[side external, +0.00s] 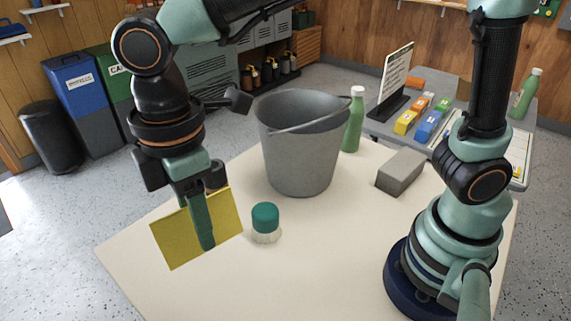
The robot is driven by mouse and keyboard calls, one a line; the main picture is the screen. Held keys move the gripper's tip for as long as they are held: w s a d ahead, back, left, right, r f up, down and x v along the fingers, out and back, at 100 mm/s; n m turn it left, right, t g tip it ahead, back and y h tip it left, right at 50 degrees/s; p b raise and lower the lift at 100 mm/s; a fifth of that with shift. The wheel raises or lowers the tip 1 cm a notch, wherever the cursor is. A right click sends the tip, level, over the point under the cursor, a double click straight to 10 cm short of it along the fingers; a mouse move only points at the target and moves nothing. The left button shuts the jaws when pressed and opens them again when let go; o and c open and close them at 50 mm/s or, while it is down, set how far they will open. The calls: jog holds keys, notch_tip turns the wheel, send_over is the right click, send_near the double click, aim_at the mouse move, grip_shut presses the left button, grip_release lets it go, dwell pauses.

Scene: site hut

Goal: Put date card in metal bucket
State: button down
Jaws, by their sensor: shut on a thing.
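The date card looks like a flat yellow card (178,238), tilted and held at the left of the table. My gripper (205,230) points down and is shut on the card; one finger covers part of its face. The card appears to be above the table, but the exact gap is hard to tell. The grey metal bucket (300,155) stands upright behind and to the right of my gripper, with its handle lying across the rim. The bottom of its inside is hidden.
A green-capped white jar (265,223) stands just right of the card, in front of the bucket. A green bottle (353,120) stands behind the bucket's right side. A grey block (400,172) lies farther right. The table's (310,270) front middle is clear.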

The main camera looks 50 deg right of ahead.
jog(key=r, duration=0.5)
jog(key=shift+w+d+r, duration=0.3)
jog(key=shift+w+d, duration=0.05)
jog(key=shift+w, duration=0.05)
jog(key=w+d+m, duration=0.2)
jog(key=w+d, duration=0.2)
jog(key=d, duration=0.5)
jog(key=w+d+m, duration=0.3)
jog(key=w+d, duration=0.1)
jog(key=d, duration=0.4)
jog(key=w+d+m, duration=0.3)
jog(key=w+d, duration=0.1)
jog(key=d, duration=0.5)
jog(key=shift+d, duration=0.35)
jog(key=d+m, duration=0.3)
jog(key=d, duration=0.8)
jog(key=f, duration=2.5)
jog(key=shift+s+a+f, duration=0.1)
jog(key=shift+s+a, duration=0.1)
jog(key=shift+s, duration=0.2)
jog(key=shift+f, duration=0.1)
jog(key=shift+c, duration=2.1)
grip_release()
